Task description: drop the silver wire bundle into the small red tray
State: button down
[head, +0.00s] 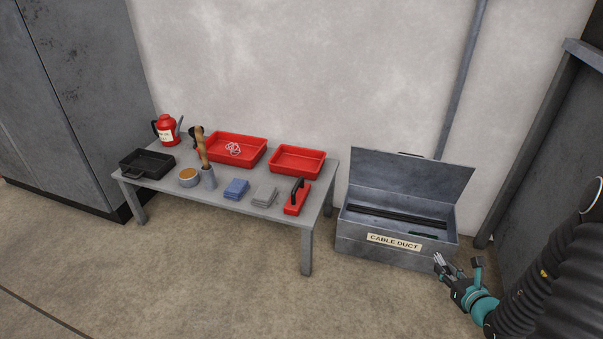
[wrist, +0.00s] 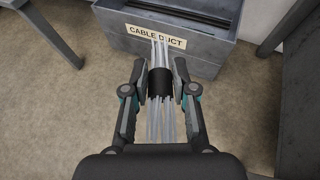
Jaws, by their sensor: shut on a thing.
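The silver wire bundle (wrist: 160,120) is a sheaf of thin silver rods with a black band around its middle. My gripper (wrist: 161,84) is shut on it at the band, in front of the cable duct box in the wrist view. In the head view my gripper (head: 458,276) is at the lower right, with the silver wire bundle (head: 439,260) partly showing at its tip. The small red tray (head: 297,173) stands at the right back of the grey table, and it looks empty. A larger red tray (head: 255,160) to its left holds a white coiled item.
The grey table (head: 265,214) also carries a red canister (head: 168,130), a black tray (head: 135,168), blue cloths (head: 236,188), grey cloths (head: 264,195) and a red black-handled tool (head: 296,200). The open "CABLE DUCT" box (head: 380,256) stands between table and gripper. Floor in front is clear.

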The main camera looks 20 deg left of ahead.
aim_at(303, 165)
jog(key=k, duration=0.65)
jog(key=u, duration=0.85)
jog(key=i, duration=0.4)
jog(key=u, duration=0.05)
